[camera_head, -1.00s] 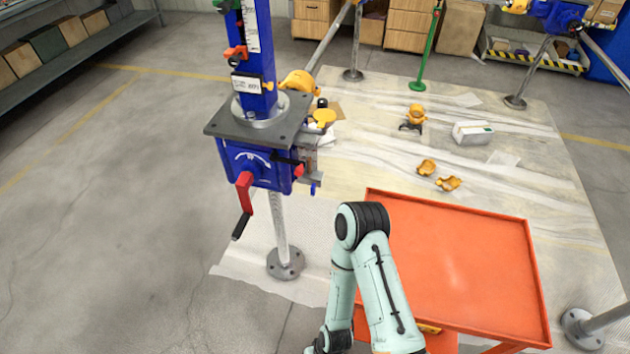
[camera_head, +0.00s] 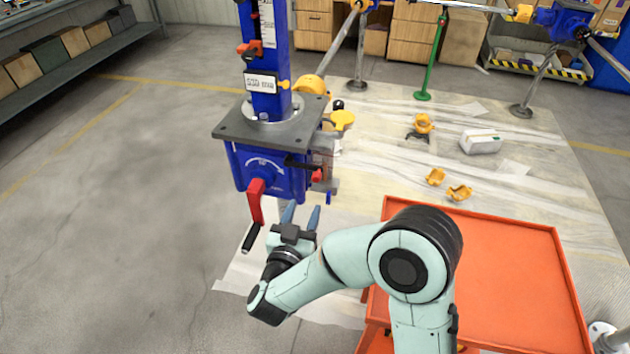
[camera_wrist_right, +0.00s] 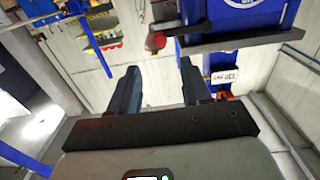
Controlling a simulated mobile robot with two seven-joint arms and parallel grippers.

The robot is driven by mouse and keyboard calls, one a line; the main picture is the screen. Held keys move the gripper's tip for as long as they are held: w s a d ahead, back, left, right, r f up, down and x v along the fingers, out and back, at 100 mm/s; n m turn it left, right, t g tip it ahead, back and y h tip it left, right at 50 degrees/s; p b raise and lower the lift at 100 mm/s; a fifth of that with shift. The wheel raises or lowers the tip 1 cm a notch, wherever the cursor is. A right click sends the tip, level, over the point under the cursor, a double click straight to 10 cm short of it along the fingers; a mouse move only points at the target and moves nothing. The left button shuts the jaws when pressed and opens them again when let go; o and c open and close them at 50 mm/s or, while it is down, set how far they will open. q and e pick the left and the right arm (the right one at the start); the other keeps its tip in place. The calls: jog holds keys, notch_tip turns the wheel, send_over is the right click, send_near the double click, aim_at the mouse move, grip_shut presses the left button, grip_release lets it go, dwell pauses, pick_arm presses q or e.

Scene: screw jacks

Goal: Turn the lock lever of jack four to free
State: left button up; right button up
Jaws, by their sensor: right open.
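A blue screw jack (camera_head: 266,165) stands upright at centre left, with a grey top plate (camera_head: 270,121) and a red crank (camera_head: 257,205) with a black grip. A dark lever (camera_head: 298,163) with a red end (camera_head: 317,176) sticks out on its right side. I cannot read a jack number. My right gripper (camera_head: 302,212) is below the jack's housing, open and empty, fingers pointing up toward it. In the right wrist view the dark lever (camera_wrist_right: 186,28) and its red end (camera_wrist_right: 156,41) show just beyond the open fingers (camera_wrist_right: 158,75), apart from them. My left gripper is not in view.
An orange cart tray (camera_head: 500,270) stands at the right, partly behind my arm. Yellow clamp parts (camera_head: 436,177) and a white box (camera_head: 481,142) lie on the floor sheet behind. A green stand (camera_head: 431,60) is farther back. Floor at the left is clear.

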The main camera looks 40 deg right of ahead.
aim_at(316, 180)
jog(key=p+x, duration=0.1)
jog(key=x, duration=0.9)
jog(key=shift+w+d, duration=0.15)
jog(key=shift+d, duration=0.1)
grip_shut()
